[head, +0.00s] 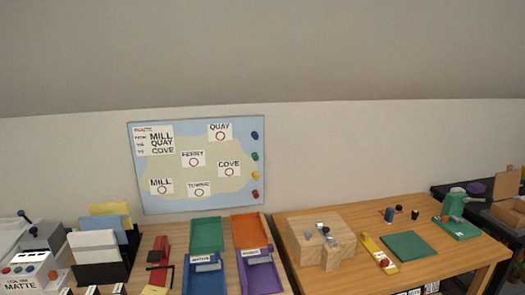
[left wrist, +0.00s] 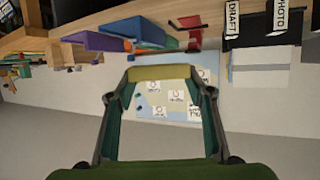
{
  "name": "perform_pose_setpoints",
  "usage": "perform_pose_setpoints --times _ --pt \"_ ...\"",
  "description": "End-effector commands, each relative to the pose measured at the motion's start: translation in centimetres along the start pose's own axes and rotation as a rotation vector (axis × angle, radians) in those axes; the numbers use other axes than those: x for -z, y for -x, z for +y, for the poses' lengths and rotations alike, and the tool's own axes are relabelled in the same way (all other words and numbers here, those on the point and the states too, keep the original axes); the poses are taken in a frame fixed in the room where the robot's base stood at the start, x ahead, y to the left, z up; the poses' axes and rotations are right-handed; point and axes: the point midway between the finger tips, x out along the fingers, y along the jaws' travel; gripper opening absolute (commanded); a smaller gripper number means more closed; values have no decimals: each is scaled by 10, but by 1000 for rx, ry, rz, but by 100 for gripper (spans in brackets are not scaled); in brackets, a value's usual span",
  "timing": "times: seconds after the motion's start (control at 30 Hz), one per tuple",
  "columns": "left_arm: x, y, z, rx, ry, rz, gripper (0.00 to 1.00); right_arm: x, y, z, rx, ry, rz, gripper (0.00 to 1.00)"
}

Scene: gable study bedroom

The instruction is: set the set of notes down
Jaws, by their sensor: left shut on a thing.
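My left gripper (left wrist: 160,78) shows in the left wrist view, with dark linkages and green inner faces on both sides. It is shut on a flat yellowish thing (left wrist: 158,72), which spans between the fingertips. I take this to be the set of notes; no writing can be made out on it. It is held in the air, with the wall map behind it. The head view shows neither gripper. My right gripper is in neither view.
Green (head: 206,234), orange (head: 250,231), blue (head: 205,272) and purple (head: 261,273) trays stand on the desk. A black rack (head: 100,272) with papers is left of them.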

Motion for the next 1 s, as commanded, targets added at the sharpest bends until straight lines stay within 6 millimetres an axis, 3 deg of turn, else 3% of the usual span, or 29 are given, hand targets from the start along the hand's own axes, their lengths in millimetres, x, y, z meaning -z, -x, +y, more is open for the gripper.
perform_pose_setpoints --times 0.03,0.2,0.5,0.63,0.8,1.0 --pt "15 10 9 -59 -32 5 21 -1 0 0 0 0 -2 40" --pt "52 48 57 -299 -134 5 21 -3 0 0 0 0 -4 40" --pt "82 120 129 -658 -277 1 21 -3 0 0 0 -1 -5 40" --pt "85 135 141 -726 -302 2 21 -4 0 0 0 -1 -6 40" --pt "85 140 145 -747 -308 2 21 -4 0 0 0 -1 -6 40" --pt "80 117 128 -651 -261 3 21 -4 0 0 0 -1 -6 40"
